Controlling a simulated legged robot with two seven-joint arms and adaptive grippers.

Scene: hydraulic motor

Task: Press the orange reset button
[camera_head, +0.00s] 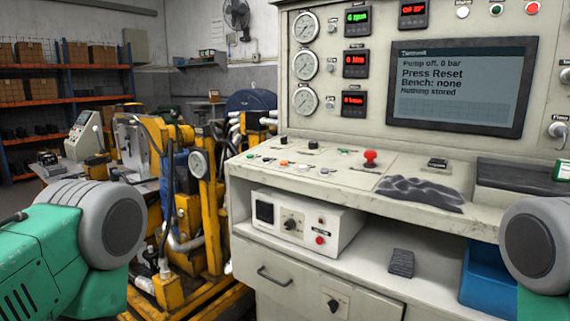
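A small orange button (281,163) sits among other small buttons on the sloped console panel (345,178); its label is too small to read. The console screen (462,85) reads "Pump off, 0 bar", "Press Reset", "Bench: none" and "Nothing stored". My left arm shows at the lower left and my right arm at the lower right. Neither gripper is in view, and nothing of mine touches the panel.
A red mushroom button (370,158) stands up right of the orange one, near a dark crumpled cloth (420,192). A control box (307,222) sits on the shelf below. Yellow machinery (190,200) stands left of the console. A blue bin (487,280) is at right.

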